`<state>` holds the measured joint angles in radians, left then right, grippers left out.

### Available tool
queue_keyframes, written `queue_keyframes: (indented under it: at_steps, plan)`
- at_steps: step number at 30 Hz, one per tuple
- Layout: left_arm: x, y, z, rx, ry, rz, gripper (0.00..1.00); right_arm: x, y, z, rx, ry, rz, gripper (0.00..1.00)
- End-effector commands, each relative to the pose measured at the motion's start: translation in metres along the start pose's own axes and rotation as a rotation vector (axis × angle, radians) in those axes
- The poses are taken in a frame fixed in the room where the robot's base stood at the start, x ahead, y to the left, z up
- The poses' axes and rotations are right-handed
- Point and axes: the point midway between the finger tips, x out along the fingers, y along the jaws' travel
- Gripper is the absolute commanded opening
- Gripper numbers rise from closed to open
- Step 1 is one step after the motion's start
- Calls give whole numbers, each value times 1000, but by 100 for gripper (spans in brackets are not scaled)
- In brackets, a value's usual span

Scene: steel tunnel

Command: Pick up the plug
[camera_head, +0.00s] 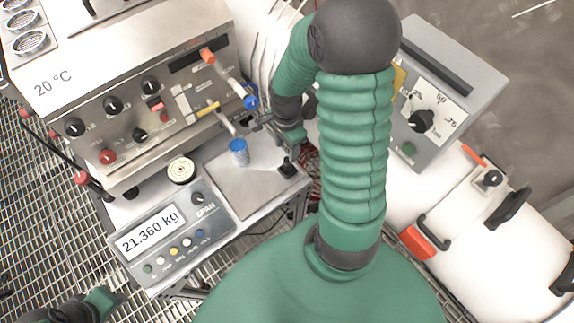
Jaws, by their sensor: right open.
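A small blue cylinder with a pale top (238,152) stands on the square metal plate of the scale (245,196). A small black piece (288,168) sits at the plate's right edge. I cannot tell for certain which thing is the plug. My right gripper (256,124) is small in the picture, beyond my green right arm. It is open, above and to the right of the blue cylinder and apart from it. The arm hides part of it. My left gripper (70,312) is dark and partly cut off at the bottom left; its jaws are unclear.
A steel control panel (60,100) with black knobs and levers with orange and blue ends stands behind the scale. Red connectors on black cables (80,177) are at left. A grey dial box (455,85) and a white cylinder (470,240) are at right.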

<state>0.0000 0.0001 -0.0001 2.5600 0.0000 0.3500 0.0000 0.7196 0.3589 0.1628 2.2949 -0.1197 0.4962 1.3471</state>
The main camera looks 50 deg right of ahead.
Motion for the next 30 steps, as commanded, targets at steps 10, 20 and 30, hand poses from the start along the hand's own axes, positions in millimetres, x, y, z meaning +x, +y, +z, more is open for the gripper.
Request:
queue_keyframes:
  at_steps: [10, 20, 30]
  plan:
    - [3, 0, 1, 0, 0, 0, 36, 53, 2, -1, -2, -3, 4, 49]
    - [5, 0, 1, 0, 0, 0, 36, 83, 1, -2, -3, 1, -2, 49]
    - [5, 0, 1, 0, 0, 0, 36, 83, 1, -2, -2, 1, -1, 16]
